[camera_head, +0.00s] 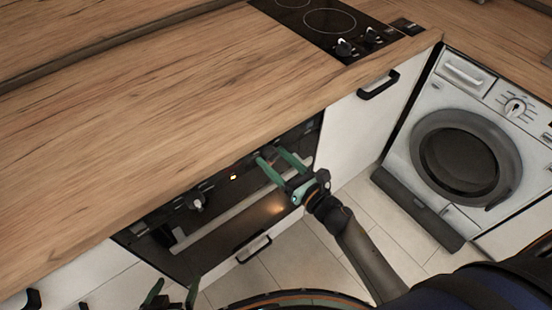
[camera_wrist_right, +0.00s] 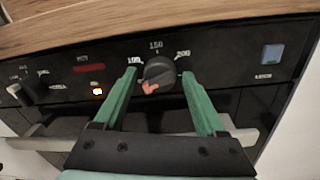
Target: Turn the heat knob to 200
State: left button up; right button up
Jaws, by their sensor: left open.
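The heat knob (camera_wrist_right: 159,73) is dark and round, with an orange-red mark at its lower left, on the black oven panel (camera_wrist_right: 225,55). Printed numbers 100, 150 and 200 run over its top, left to right. My right gripper (camera_wrist_right: 159,76) has its green fingers on either side of the knob, with a narrow gap showing at each side, so it looks open. In the head view my right gripper (camera_head: 273,157) reaches the right part of the oven front. My left gripper (camera_head: 174,288) is open and empty at the bottom left, away from the panel.
The wooden worktop (camera_head: 150,110) overhangs the panel. A pale oven handle bar (camera_head: 230,212) runs below the knobs. Another knob (camera_wrist_right: 33,92) is at the left, an orange light (camera_wrist_right: 98,91) between. A washing machine (camera_head: 470,130) stands right; the tiled floor (camera_head: 350,205) is clear.

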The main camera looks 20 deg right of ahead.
grip_shut()
dwell(0.3)
